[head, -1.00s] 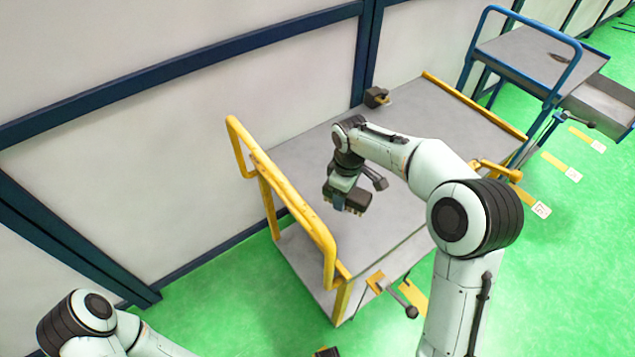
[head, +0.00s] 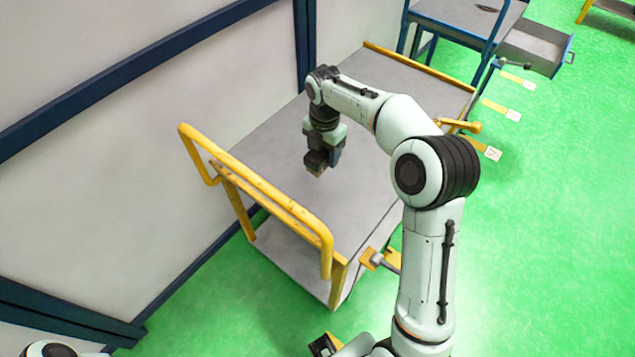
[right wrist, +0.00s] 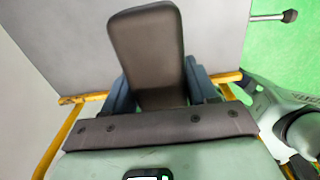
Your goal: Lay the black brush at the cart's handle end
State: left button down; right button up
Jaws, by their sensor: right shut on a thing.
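The black brush (right wrist: 148,50) shows in the right wrist view as a dark, rounded block between the two blue-grey fingers. My right gripper (right wrist: 158,90) is shut on it. In the head view my right gripper (head: 322,155) points down over the grey deck of the cart (head: 365,195), a little inward from the yellow handle (head: 265,200). The brush (head: 315,168) shows there as a small dark end under the gripper, mostly hidden. I cannot tell whether it touches the deck. My left gripper cannot be made out; only a piece of my left arm shows at the bottom left.
The deck around the gripper looks bare. A panelled wall (head: 100,190) runs along the cart's left side. A yellow rail (head: 420,65) edges the far end. A blue cart (head: 455,35) stands beyond. Green floor (head: 540,200) is open on the right.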

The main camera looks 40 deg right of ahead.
notch_tip(320, 180, down, 14)
jog(key=shift+r+b, duration=0.1)
jog(key=shift+b, duration=0.45)
jog(key=o, duration=1.1)
jog(key=shift+f, duration=0.2)
jog(key=shift+o, duration=0.2)
notch_tip(320, 180, up, 12)
jog(key=shift+r+p, duration=0.15)
jog(key=shift+p, duration=0.45)
